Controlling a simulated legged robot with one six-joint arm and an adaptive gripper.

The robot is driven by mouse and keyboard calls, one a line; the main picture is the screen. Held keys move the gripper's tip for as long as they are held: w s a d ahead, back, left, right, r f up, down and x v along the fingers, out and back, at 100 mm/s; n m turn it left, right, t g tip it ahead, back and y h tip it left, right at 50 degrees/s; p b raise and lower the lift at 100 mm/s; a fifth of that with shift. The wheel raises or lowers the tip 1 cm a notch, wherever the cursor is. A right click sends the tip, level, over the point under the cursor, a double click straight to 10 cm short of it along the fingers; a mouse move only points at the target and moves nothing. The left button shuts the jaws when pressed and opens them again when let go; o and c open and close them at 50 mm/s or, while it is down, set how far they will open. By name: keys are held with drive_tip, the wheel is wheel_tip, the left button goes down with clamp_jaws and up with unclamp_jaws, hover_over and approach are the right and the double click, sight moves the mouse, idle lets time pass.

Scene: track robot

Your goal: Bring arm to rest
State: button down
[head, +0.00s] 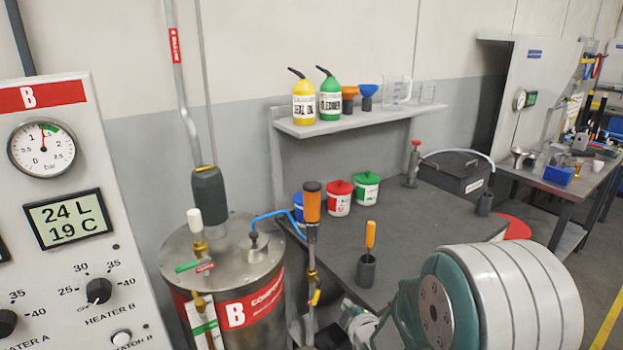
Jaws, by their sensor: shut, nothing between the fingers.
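My gripper's fingers do not show in the head view, so I cannot see where they are. The lower right of the view is largely blocked, which hides the near right part of the workbench (420,225). Nothing is seen held.
At left are a panel marked B (75,225) and a metal tank (213,250) with valves and a blue hose. The bench holds red (339,202) and green (366,190) tubs, a screwdriver (370,236) and a black case (456,172). A shelf (345,127) with bottles is behind.

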drive_tip(key=s+d+r+m+g+h, duration=0.25)
drive_tip(key=s+r+m, duration=0.25)
drive_tip(key=s+r, duration=0.25)
drive_tip(key=s+d+r+m+g+h, duration=0.1)
drive_tip(key=s+d+r+m+g, duration=0.35)
drive_tip(key=s, duration=0.45)
drive_tip(key=s+r+m, duration=0.4)
drive_tip(key=s+m, duration=0.1)
drive_tip(key=s, duration=0.6)
drive_tip(key=shift+s+g, duration=0.35)
drive_tip(key=shift+g, duration=0.05)
drive_tip(key=c, duration=0.6)
unclamp_jaws()
drive_tip(key=shift+s+a, duration=0.1)
drive_tip(key=shift+s, duration=0.25)
drive_tip(key=shift+c, duration=0.2)
drive_tip(key=g+y, duration=0.1)
drive_tip(key=y, duration=0.2)
hover_over(316, 295)
drive_tip(key=s+d, duration=0.2)
drive_tip(key=s, duration=0.1)
wheel_tip(316, 295, down, 17)
drive_tip(key=shift+m+h, duration=0.25)
drive_tip(key=shift+m, duration=0.2)
drive_tip(key=x, duration=1.1)
drive_tip(key=shift+d+f, duration=0.1)
drive_tip(key=shift+f, duration=0.2)
clamp_jaws()
